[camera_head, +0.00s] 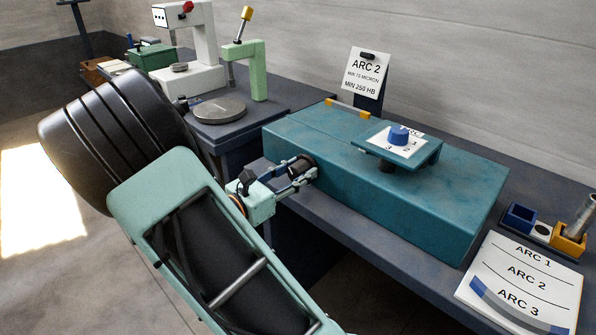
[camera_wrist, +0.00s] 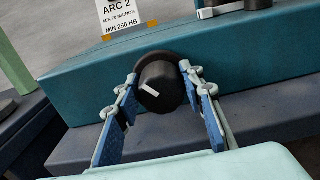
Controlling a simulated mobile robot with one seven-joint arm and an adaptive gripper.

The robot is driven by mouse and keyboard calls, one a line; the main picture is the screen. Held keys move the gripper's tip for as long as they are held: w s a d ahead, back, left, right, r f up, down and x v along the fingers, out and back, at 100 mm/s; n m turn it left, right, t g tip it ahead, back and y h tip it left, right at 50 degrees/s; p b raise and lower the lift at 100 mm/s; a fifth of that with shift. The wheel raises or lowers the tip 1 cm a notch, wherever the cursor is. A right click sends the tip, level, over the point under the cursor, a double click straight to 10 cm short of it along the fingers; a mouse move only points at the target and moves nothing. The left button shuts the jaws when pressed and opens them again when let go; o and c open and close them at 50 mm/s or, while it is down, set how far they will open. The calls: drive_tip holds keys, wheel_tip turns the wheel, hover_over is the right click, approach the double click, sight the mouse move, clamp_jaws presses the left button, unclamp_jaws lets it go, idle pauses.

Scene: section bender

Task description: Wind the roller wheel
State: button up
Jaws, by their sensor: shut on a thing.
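A black round knob (camera_wrist: 162,88) with a white mark on its face sticks out of the front side of the teal bender housing (camera_head: 400,210). In the head view my gripper (camera_head: 303,171) reaches the housing's left front part, and the knob (camera_head: 298,162) is partly hidden by the fingers. On top of the housing a blue dial knob (camera_head: 398,134) sits on a white numbered plate.
A sign (camera_head: 365,74) behind the housing reads ARC 2. A card (camera_head: 520,280) listing ARC 1, ARC 2 and ARC 3 lies at the right, near small blue and yellow bins (camera_head: 569,240). A white press (camera_head: 205,45) and a green stand (camera_head: 258,75) are at the back left.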

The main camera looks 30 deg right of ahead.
drive_tip(key=shift+r+p, duration=0.15)
drive_tip(key=shift+p, duration=0.4)
drive_tip(key=shift+r+n+p, duration=0.15)
drive_tip(key=shift+n+p, duration=0.55)
drive_tip(key=shift+p, duration=0.25)
drive_tip(key=n+p, duration=0.2)
drive_tip(key=p, duration=0.2)
drive_tip(key=shift+r, duration=0.1)
drive_tip(key=n+p, duration=0.4)
drive_tip(key=p, duration=0.1)
drive_tip(key=shift+w, duration=0.15)
drive_tip(key=n+p, duration=0.3)
drive_tip(key=shift+a+f+n+p, duration=0.1)
drive_tip(key=shift+f+n+p, duration=0.15)
drive_tip(key=shift+n+p, duration=0.1)
drive_tip(key=n+p, duration=0.2)
drive_tip(key=n, duration=0.1)
drive_tip(key=n+p, duration=0.1)
drive_tip(key=n, duration=0.1)
drive_tip(key=shift+f+n+p, duration=0.25)
drive_tip(key=shift+p, duration=0.05)
drive_tip(key=n, duration=0.1)
drive_tip(key=n+p, duration=0.1)
drive_tip(key=n, duration=0.1)
drive_tip(key=n+p, duration=0.1)
drive_tip(key=n, duration=0.1)
drive_tip(key=shift+f, duration=0.25)
drive_tip(key=shift+w, duration=0.1)
